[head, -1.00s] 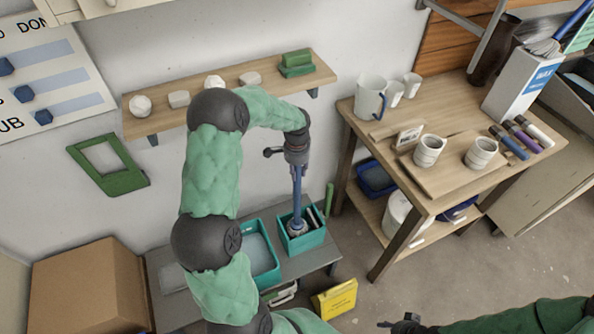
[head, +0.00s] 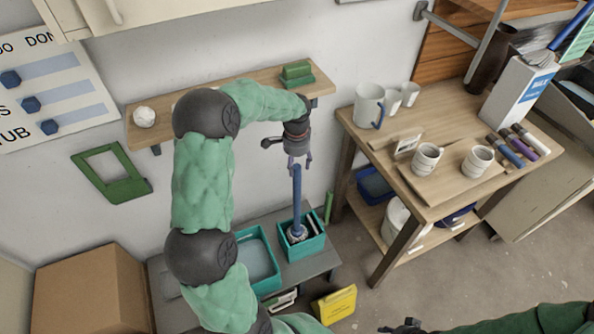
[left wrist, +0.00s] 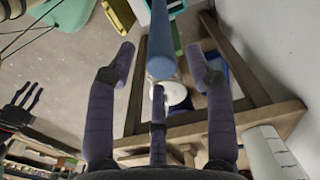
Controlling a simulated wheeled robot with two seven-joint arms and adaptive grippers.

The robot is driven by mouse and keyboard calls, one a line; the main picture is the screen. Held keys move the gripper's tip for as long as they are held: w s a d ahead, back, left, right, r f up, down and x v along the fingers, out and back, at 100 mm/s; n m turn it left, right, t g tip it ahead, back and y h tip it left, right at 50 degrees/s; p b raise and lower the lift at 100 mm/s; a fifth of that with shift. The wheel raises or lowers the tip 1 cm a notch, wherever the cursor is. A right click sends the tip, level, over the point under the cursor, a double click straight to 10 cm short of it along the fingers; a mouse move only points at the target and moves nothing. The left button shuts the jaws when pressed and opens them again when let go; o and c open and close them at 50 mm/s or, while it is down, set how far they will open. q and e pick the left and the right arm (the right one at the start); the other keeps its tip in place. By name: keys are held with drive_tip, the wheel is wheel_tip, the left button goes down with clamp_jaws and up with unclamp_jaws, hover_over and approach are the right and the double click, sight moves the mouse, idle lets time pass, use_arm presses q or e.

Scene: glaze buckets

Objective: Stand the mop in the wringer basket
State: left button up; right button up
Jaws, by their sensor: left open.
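The mop stands upright, its blue handle (head: 297,200) rising from a grey mop head (head: 297,234). The mop head sits inside the teal wringer basket (head: 314,246) on the low grey bench. My left gripper (head: 299,164) is open just above the handle's top. In the left wrist view, the handle (left wrist: 161,45) shows between the spread fingers of my left gripper (left wrist: 160,60), with gaps on both sides. My right gripper (head: 404,327) is at the bottom edge, away from the mop. In the left wrist view, its fingers (left wrist: 22,98) look spread and empty.
A teal tub (head: 258,262) stands left of the basket. A yellow sign (head: 335,304) is in front of the bench (head: 285,219). A wooden table (head: 440,205) with mugs stands to the right. A wall shelf (head: 245,98) is behind my left arm.

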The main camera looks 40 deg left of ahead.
use_arm(q)
drive_tip(key=shift+r+p, duration=0.3)
drive_tip(key=shift+r, duration=1.55)
